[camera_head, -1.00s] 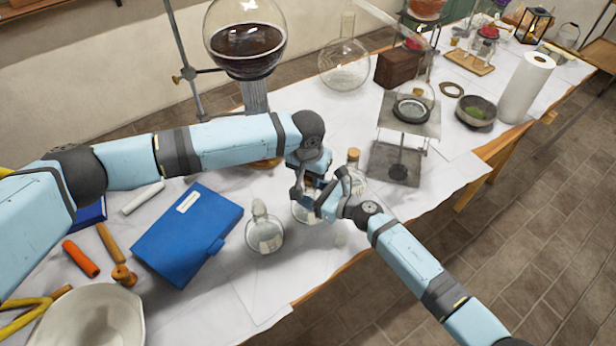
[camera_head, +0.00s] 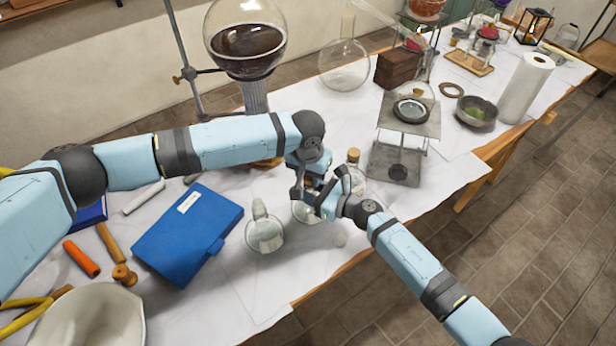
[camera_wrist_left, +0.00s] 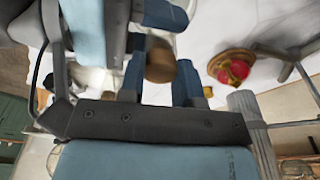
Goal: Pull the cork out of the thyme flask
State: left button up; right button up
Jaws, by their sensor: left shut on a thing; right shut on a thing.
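A clear round glass flask (camera_head: 304,213) stands near the front edge of the table, partly hidden by my grippers. No label on it can be read. My right gripper (camera_head: 322,203) is shut around the flask's neck from the right. My left gripper (camera_head: 309,184) reaches down from above and is shut on the cork at the flask's top. In the left wrist view, the round brown cork (camera_wrist_left: 160,62) shows between the two blue fingers of the left gripper (camera_wrist_left: 160,78). Whether the cork still sits in the neck is hidden.
A corked bottle (camera_head: 354,172) stands close behind on the right. A stoppered flask (camera_head: 264,234) stands to the left, beside a blue book (camera_head: 187,235). A metal stand (camera_head: 402,150) is at right. A large dark-filled globe (camera_head: 245,40) stands behind. White cloth lies bare in front.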

pick_arm(q)
jog(key=shift+r, duration=0.2)
pick_arm(e)
jog(key=shift+s+d+f, duration=0.1)
jog(key=shift+s+f, duration=0.2)
jog(key=shift+f, duration=0.3)
pick_arm(q)
jog(key=shift+r, duration=1.95)
pick_arm(e)
jog(key=o, duration=0.9)
pick_arm(q)
jog(key=shift+w, duration=0.1)
pick_arm(e)
jog(key=shift+w+r, duration=0.1)
jog(key=shift+w, duration=0.1)
jog(key=shift+r, duration=0.1)
